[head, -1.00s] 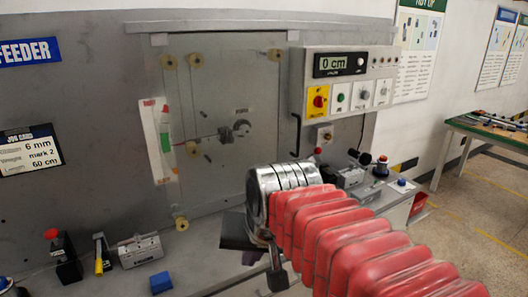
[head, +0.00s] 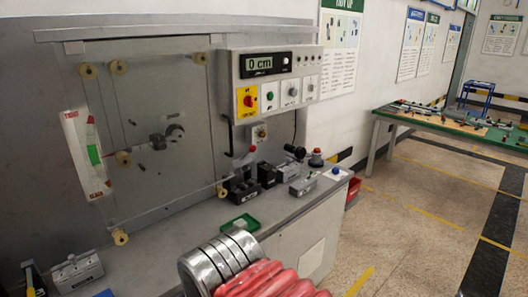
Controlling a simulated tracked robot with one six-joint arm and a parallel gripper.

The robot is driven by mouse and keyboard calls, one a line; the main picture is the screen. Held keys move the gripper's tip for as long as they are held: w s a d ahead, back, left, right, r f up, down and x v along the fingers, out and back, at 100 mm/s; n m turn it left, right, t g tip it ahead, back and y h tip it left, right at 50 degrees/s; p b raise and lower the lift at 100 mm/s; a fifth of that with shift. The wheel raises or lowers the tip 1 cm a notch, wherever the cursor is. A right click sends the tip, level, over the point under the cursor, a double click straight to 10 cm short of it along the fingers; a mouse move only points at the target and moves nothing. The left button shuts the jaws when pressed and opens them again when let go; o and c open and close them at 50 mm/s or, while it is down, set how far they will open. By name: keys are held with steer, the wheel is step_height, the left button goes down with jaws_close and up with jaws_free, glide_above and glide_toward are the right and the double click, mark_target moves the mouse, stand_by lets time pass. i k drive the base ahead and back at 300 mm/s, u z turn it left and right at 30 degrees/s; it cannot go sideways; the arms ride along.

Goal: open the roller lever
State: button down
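On the bench right of the panel is a dark block assembly (head: 241,186) with a small red-knobbed lever (head: 252,151) standing above it. Beside it to the right, a black-knobbed lever (head: 295,152) leans over a small grey unit (head: 288,171). I cannot tell for sure which of these is the roller lever, or whether it is open. My arm shows only as a silver cuff and red bellows at the bottom middle, in front of the bench and apart from the levers. My gripper's fingers are out of the picture.
A control box (head: 268,83) reading "0 cm" overhangs the bench. A green tray (head: 240,225) lies near the front edge, and a blue-topped button (head: 335,172) sits at the right end. A green table (head: 450,122) with tools stands right; the floor between is clear.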

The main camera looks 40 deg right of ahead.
mark_target(242, 165)
steer(key=u, duration=0.05)
steer(key=k, duration=0.45)
steer(key=z, duration=0.7)
steer(key=i, duration=0.95)
steer(key=u, duration=0.6)
